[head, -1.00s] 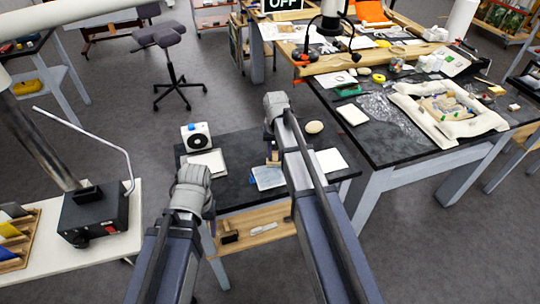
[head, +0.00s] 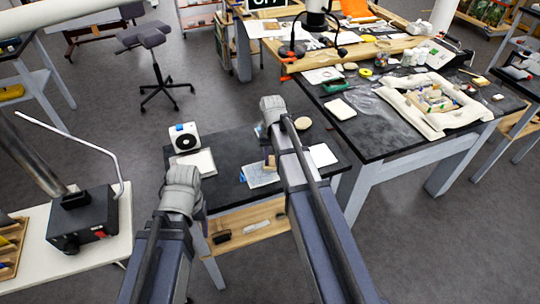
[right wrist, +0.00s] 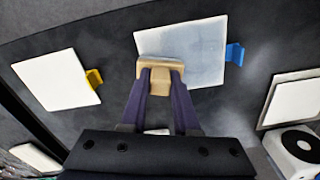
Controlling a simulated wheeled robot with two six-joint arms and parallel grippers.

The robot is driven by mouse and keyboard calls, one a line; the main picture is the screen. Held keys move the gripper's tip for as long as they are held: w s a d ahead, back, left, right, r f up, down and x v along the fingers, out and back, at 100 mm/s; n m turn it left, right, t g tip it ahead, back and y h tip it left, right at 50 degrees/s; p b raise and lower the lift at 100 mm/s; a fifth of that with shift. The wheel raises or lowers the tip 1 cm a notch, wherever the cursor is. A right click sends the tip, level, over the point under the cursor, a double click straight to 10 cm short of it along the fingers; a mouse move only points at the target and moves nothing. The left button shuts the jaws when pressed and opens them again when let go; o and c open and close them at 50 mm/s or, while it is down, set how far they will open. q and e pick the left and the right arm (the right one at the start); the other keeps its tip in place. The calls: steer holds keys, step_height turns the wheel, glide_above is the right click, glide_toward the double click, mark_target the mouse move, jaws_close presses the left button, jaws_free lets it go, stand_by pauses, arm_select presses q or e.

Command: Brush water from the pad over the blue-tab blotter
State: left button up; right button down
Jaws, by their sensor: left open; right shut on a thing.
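The blue-tab blotter (right wrist: 190,40) lies on the dark low table, its blue tab (right wrist: 235,53) at its right edge in the right wrist view. Its surface looks greyish-blue within a pale border. It also shows in the head view (head: 260,177). My right gripper (right wrist: 165,84) is shut on a tan, wide-headed brush (right wrist: 153,69), whose head is over the blotter's near edge; contact is hard to tell. A white square pad (right wrist: 297,101) lies to the right. My left gripper (head: 182,192) is left of the blotter, open; its fingertips are mostly hidden.
A blotter with a yellow tab (right wrist: 55,80) lies left of the blue-tab one in the right wrist view. A white device with a black round face (head: 185,138) stands behind the pad. A cluttered taller table (head: 395,135) stands right. A wooden shelf (head: 245,226) sits below.

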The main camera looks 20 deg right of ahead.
steer(key=shift+s, duration=0.1)
steer(key=shift+s+d, duration=0.1)
steer(key=shift+s, duration=1.85)
steer(key=shift+w, duration=0.15)
steer(key=shift+w, duration=1.95)
steer(key=shift+w, duration=2)
steer(key=shift+s, duration=2.05)
